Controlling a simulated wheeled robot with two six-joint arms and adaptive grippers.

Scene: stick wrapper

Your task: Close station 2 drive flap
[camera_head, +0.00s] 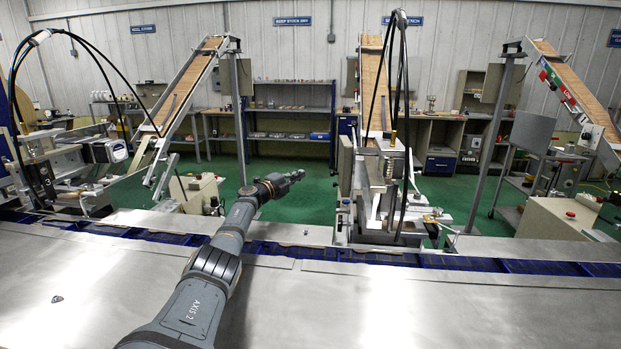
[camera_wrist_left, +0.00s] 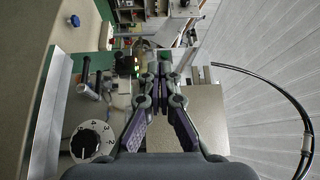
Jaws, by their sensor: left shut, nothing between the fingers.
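The middle station machine (camera_head: 385,185) stands behind the conveyor, right of centre in the head view. I cannot make out for sure which part of it is the drive flap, nor its angle. My left gripper (camera_head: 298,174) is left of this machine, with a clear gap between them in the picture. In the left wrist view the fingers of the left gripper (camera_wrist_left: 159,72) meet at the tips and hold nothing. A flat beige-grey panel (camera_wrist_left: 205,118) shows beyond the fingers, and I cannot tell whether it is the flap. My right gripper is not in view.
A white numbered dial (camera_wrist_left: 92,140) and a blue knob (camera_wrist_left: 61,65) lie left of the fingers. A black cable (camera_wrist_left: 290,95) curves at the right. The blue conveyor channel (camera_head: 455,262) runs across the steel table (camera_head: 470,310).

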